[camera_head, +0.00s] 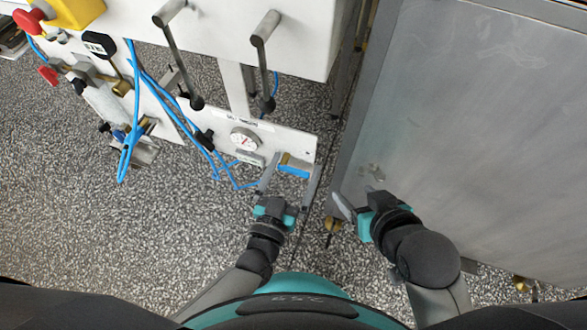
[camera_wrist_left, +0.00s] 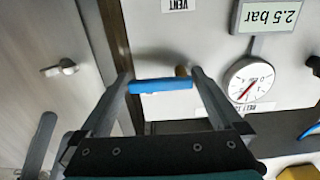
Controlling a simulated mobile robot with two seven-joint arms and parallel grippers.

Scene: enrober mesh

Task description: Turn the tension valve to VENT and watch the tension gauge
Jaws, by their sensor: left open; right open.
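The tension valve's blue handle (camera_head: 293,171) is on the white panel at the machine's lower right. My left gripper (camera_head: 290,182) is open, with one finger on either side of the handle. In the left wrist view the handle (camera_wrist_left: 160,85) lies crosswise between the fingertips (camera_wrist_left: 161,76); contact is unclear. A VENT label (camera_wrist_left: 178,4) is on the panel past the handle. The round tension gauge (camera_wrist_left: 249,80) shows a red needle; it also shows in the head view (camera_head: 243,139). A display (camera_wrist_left: 268,15) reads 2.5 bar, upside down. My right gripper (camera_head: 356,192) is open and empty.
A grey metal cabinet (camera_head: 470,130) stands at right, close to my right gripper. Blue hoses (camera_head: 180,115) hang left of the gauge. Two grey handles (camera_head: 180,55) stick out above. A red emergency button (camera_head: 27,20) is at top left. Speckled floor lies open at lower left.

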